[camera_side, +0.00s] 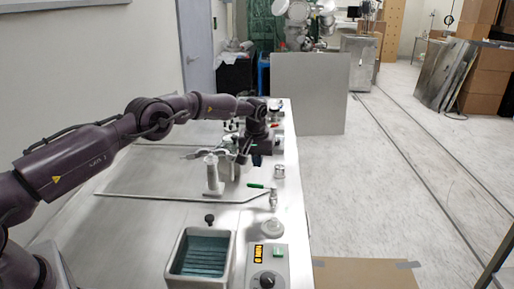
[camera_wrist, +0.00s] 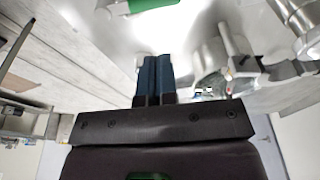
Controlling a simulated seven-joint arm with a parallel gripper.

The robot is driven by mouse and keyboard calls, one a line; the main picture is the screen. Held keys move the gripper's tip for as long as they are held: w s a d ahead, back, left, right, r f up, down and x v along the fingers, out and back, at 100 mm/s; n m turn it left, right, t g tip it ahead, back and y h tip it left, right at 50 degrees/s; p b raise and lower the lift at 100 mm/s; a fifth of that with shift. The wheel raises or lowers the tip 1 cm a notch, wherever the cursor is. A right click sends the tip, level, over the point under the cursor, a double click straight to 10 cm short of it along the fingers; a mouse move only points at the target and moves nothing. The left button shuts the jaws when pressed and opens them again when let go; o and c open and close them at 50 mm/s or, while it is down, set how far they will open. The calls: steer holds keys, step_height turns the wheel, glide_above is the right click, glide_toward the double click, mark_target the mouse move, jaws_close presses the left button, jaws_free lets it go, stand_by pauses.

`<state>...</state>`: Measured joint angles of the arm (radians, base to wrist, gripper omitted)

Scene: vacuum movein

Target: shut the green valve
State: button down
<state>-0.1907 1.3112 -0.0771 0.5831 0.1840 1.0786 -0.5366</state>
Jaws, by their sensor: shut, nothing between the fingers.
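The green valve handle (camera_side: 255,186) is a short bar on the right side of the metal table. It points left from the metal valve body (camera_side: 273,200). Part of the green handle (camera_wrist: 150,4) also shows at the top edge of the wrist view, cut off by the frame. My gripper (camera_side: 257,159) is beyond the handle in the side view, apart from it. In the wrist view, the two blue fingers of my gripper (camera_wrist: 155,62) are together with nothing between them. The fingertips stop below the green handle in that picture.
A white upright fitting (camera_side: 212,175) stands left of the valve. A small metal fitting (camera_side: 280,172) stands beyond it. Nearer are a bin with a teal inside (camera_side: 202,252), a round pale knob (camera_side: 272,228) and a control box (camera_side: 267,258). The table's right edge is close to the valve.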

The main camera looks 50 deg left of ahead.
mark_target(256, 185)
steer(key=shift+s+d+f, duration=0.2)
steer(key=shift+s+f, duration=0.05)
steer(key=shift+f, duration=0.45)
steer(key=shift+s+d+f, duration=0.25)
steer(key=shift+s+f, duration=0.05)
steer(key=shift+f, duration=0.35)
steer(key=shift+s+d+f, duration=0.2)
steer(key=shift+s+f, duration=0.05)
steer(key=shift+f, duration=0.45)
steer(key=shift+s+d+f+n, duration=0.45)
steer(key=shift+s+n, duration=0.05)
steer(key=shift+s, duration=0.1)
steer(key=shift+f, duration=0.1)
